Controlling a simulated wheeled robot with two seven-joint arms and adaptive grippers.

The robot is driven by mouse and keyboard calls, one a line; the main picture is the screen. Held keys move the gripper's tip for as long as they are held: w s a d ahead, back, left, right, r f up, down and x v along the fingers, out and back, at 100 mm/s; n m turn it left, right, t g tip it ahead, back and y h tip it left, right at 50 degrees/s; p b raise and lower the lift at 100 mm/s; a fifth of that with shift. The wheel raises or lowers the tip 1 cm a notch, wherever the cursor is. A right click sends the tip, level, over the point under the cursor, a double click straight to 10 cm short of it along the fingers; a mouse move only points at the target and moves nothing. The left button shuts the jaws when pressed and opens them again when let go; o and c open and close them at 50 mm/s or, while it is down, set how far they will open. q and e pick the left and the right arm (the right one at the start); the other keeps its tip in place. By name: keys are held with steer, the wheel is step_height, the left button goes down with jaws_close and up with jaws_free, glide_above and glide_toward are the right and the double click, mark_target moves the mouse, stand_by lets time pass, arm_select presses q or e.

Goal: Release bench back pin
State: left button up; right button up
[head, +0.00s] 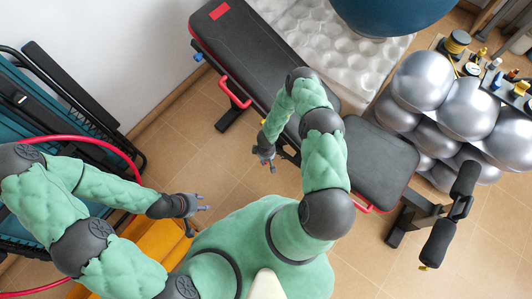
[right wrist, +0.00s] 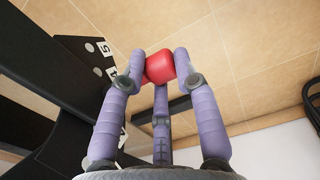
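The bench has a long dark back pad (head: 250,55) and a separate dark seat pad (head: 378,165). My right gripper (head: 266,158) is beside the bench, at the near side of the back pad. In the right wrist view, its purple fingers (right wrist: 160,72) close around a round red pin knob (right wrist: 160,66), with fingertips against its sides. The knob stands beside a black plate with white number labels (right wrist: 107,47). The pin's shaft is hidden. My left gripper (head: 203,203) is away from the bench over the floor, its fingers apart and empty.
Silver balls (head: 470,108) are stacked right of the bench, beside a shelf of small items (head: 490,65). A blue ball (head: 390,12) and white bumpy mat (head: 345,60) lie behind. Dark folded equipment (head: 70,95) stands left. Tiled floor (head: 190,130) is open between.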

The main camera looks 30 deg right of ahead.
jaws_close()
steer(key=a, duration=0.1)
steer(key=s+a, duration=0.1)
steer(key=shift+a, duration=0.4)
steer(key=o, duration=0.8)
jaws_free()
steer(key=shift+s+a, duration=0.1)
